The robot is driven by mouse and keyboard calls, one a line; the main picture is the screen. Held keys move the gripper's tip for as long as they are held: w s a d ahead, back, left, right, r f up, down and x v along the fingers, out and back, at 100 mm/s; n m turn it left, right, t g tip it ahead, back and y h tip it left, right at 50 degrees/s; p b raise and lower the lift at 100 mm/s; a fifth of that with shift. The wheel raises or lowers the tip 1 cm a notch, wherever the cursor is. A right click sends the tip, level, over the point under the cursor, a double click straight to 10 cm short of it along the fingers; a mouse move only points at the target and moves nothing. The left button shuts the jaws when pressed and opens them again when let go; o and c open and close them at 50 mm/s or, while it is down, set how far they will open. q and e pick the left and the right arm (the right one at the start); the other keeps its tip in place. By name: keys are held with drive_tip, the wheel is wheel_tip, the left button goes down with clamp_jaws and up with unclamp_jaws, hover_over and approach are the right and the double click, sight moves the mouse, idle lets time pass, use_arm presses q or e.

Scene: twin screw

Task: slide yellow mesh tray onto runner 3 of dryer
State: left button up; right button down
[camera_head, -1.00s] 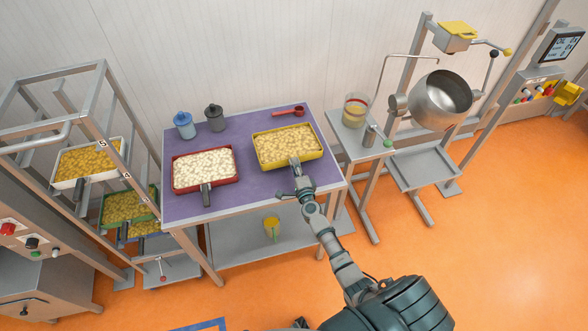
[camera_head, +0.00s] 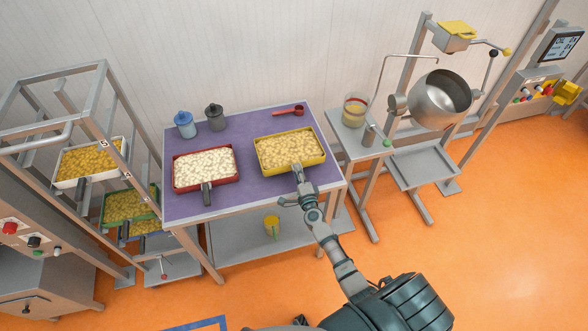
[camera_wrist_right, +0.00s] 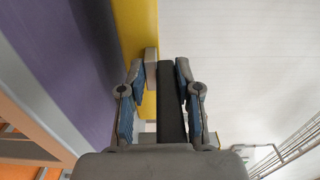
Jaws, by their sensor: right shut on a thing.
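The yellow mesh tray (camera_head: 281,171), full of pale yellow pieces, sits on the purple-topped table, right of centre. Its dark handle points toward me. My right gripper (camera_head: 298,192) is at the handle, in front of the tray. In the right wrist view my right gripper (camera_wrist_right: 159,95) is shut on the dark handle (camera_wrist_right: 170,105), with the yellow tray wall (camera_wrist_right: 138,30) just beyond. The dryer rack (camera_head: 103,95) stands at the left and holds a white tray, a green tray and a blue tray on different levels. Its runner labels are too small to read surely. My left gripper is not in view.
A red tray (camera_head: 180,187) of white pieces sits left of the yellow tray. Two lidded jars and a red scoop (camera_head: 289,111) lie toward the table's back. A side stand with a beaker (camera_head: 355,110) and a steel pan (camera_head: 440,100) are at the right.

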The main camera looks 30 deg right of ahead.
drive_tip(key=shift+r, duration=0.15)
drive_tip(key=p+v, duration=0.1)
drive_tip(key=v, duration=1.6)
